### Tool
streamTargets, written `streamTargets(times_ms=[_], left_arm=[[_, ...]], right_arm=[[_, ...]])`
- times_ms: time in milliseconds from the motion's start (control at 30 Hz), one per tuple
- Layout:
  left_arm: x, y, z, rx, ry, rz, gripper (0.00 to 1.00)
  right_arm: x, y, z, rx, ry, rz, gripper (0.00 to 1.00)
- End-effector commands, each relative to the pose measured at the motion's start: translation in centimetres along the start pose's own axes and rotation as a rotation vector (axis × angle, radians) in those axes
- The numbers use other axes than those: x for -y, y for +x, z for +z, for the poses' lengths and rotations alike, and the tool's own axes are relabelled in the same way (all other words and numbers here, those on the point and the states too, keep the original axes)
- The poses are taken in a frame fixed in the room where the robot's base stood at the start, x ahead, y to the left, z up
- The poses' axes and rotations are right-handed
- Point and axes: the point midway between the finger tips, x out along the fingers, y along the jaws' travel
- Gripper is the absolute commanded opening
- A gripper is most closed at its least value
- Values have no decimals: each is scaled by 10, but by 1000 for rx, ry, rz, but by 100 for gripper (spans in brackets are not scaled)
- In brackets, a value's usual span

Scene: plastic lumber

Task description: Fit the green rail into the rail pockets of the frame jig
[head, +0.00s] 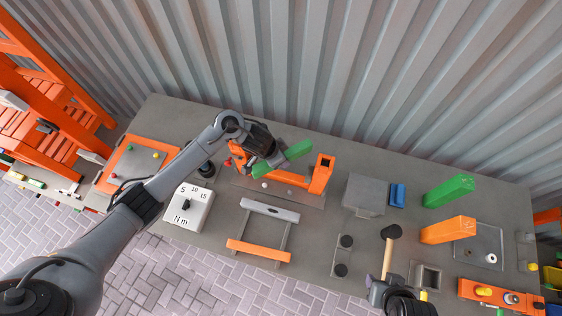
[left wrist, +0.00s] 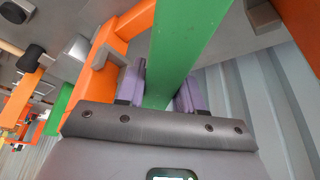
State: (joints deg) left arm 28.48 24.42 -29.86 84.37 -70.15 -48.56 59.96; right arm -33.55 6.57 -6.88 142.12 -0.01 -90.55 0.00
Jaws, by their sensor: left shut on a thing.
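The green rail (head: 284,158) is held by my left gripper (head: 263,166), raised and tilted over an orange fixture. In the left wrist view the rail (left wrist: 186,40) lies between the purple-grey fingers of my left gripper (left wrist: 160,88). The orange fixture, which looks like the frame jig (head: 321,175), has a tall end block at right; my gripper and the rail hide part of it. In the left wrist view an orange part with a grey bracket (left wrist: 103,57) stands left of the rail. My right gripper (head: 380,290) is near the mallet handle at the front edge; its fingers are unclear.
A grey and orange frame (head: 258,250) lies in front. The mallet (head: 391,231), a grey block (head: 364,196) and a blue block (head: 398,195) are to the right. Green (head: 448,190) and orange (head: 447,230) blocks stand farther right. A dial box (head: 188,207) sits at left.

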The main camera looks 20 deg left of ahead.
Motion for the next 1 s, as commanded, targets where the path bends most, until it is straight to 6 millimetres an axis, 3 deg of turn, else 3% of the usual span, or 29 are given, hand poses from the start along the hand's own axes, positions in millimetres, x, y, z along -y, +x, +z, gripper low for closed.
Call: streamTargets(times_ms=[300, 1000], left_arm=[[0, 31, 13, 0, -1, 0, 0], [0, 43, 18, -1, -1, -1, 0]], right_arm=[[-2, 7, 1, -3, -8, 7, 43], [-1, 10, 1, -5, -3, 3, 43]])
